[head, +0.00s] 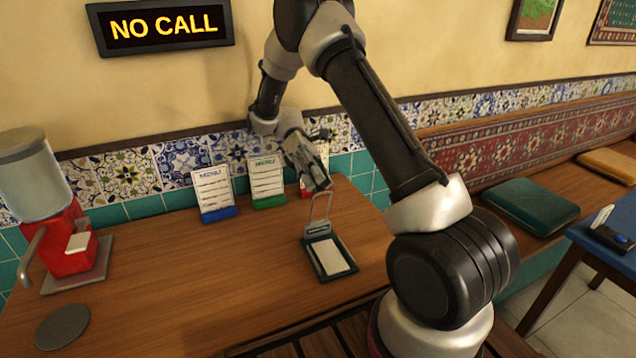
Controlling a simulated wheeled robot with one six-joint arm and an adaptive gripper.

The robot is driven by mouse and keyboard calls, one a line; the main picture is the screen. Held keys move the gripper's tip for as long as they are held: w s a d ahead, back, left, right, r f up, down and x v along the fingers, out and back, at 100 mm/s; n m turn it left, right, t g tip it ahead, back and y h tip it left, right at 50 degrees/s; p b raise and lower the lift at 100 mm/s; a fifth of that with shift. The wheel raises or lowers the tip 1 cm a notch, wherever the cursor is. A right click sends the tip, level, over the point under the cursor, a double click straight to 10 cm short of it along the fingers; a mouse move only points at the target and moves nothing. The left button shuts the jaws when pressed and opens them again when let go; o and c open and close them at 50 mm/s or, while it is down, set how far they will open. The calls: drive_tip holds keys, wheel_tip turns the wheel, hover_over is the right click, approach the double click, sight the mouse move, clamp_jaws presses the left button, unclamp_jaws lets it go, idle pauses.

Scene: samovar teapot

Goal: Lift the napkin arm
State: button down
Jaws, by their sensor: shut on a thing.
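The napkin holder (343,272) is a dark tray with a pale stack of napkins (329,257) on the wooden table. Its napkin arm (309,211) is a thin wire loop with a grey plate at its lower end. The arm stands raised at the holder's back edge, clear of the napkins. My gripper (319,184) is at the top of the wire loop, pointing down, and is shut on it. The exact contact at the fingertips is too small to make out.
Blue (214,193), green (266,181) and partly hidden red (305,189) menu stands are behind the holder, close to my gripper. A red-based dispenser (68,240) and a grey disc (62,327) are at left. The table's middle is clear. A tiled wall bounds the back.

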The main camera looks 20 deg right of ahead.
drive_tip(key=shift+w+f, duration=0.1)
drive_tip(key=shift+w, duration=0.15)
idle(0.3)
